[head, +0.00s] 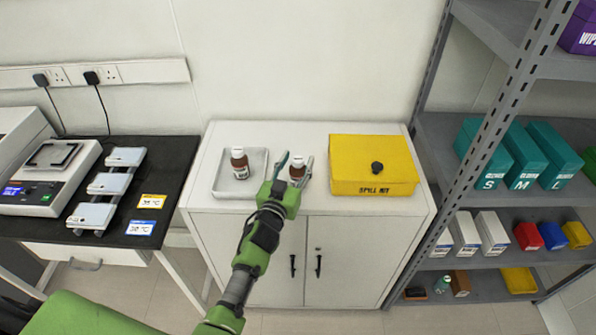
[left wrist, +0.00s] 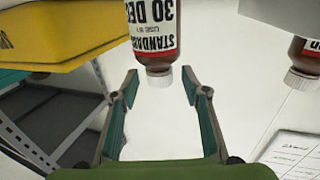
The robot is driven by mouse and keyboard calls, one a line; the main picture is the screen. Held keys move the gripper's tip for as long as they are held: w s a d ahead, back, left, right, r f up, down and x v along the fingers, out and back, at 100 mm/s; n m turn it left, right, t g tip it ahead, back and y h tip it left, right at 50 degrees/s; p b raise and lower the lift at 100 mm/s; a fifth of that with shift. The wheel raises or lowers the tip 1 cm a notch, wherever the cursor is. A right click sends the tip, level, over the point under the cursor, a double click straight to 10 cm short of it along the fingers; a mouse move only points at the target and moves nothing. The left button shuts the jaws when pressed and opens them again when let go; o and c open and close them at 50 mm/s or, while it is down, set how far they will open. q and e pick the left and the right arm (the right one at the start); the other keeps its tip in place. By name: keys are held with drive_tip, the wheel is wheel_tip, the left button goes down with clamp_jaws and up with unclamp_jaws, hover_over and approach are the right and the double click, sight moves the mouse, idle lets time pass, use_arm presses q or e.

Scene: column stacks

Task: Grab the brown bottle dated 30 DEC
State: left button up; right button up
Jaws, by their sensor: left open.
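A brown bottle (head: 297,169) with a white cap stands on the white cabinet top. In the left wrist view its label (left wrist: 154,22) reads "30 DEC" upside down, and its cap (left wrist: 160,77) lies between the tips of my left gripper (left wrist: 160,88). My left gripper (head: 294,174) is open, with a finger on either side of the bottle and gaps to it. A second brown bottle (head: 239,163) stands in a pale tray (head: 259,182) to the left; its date is unreadable. My right gripper is not in view.
A yellow spill kit box (head: 350,175) stands just right of the bottle. A black bench (head: 160,180) with a balance is at the left. A grey shelf rack (head: 455,130) with bins and boxes is at the right. The cabinet front edge is clear.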

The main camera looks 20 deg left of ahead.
use_arm(q)
drive_tip(key=shift+w+f, duration=0.1)
drive_tip(key=shift+w, duration=0.45)
drive_tip(key=shift+s, duration=0.1)
clamp_jaws()
drive_tip(key=shift+r, duration=0.2)
